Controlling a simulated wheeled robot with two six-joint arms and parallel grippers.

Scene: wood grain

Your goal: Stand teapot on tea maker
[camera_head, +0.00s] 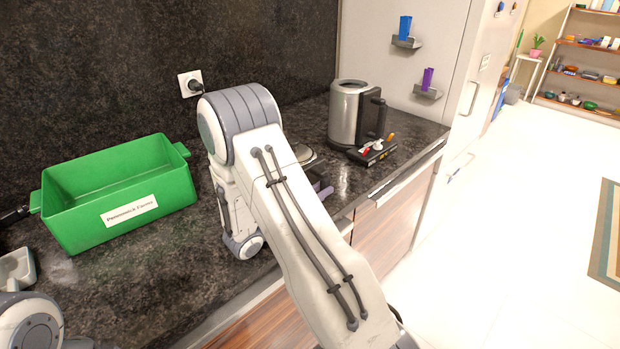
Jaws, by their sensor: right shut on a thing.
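A steel cylinder with a black side part (349,112) stands upright at the back right of the counter. A low black base with red, orange and white switches (372,151) sits at its front; together they look like the tea maker. Left of it, a shiny round rim (306,154) shows past my right arm; it looks like the teapot, mostly hidden. My right gripper (322,189) is low over the counter, largely behind my arm, and is shut on what seems to be the teapot. The grip itself is hidden. My left gripper is not clearly in view.
A green crate (60,190) with a white label stands on the dark counter at the left. A wall socket with a plug (190,83) is behind. Small wall shelves (428,92) hold blue and purple items. The counter's front edge runs close by the right gripper.

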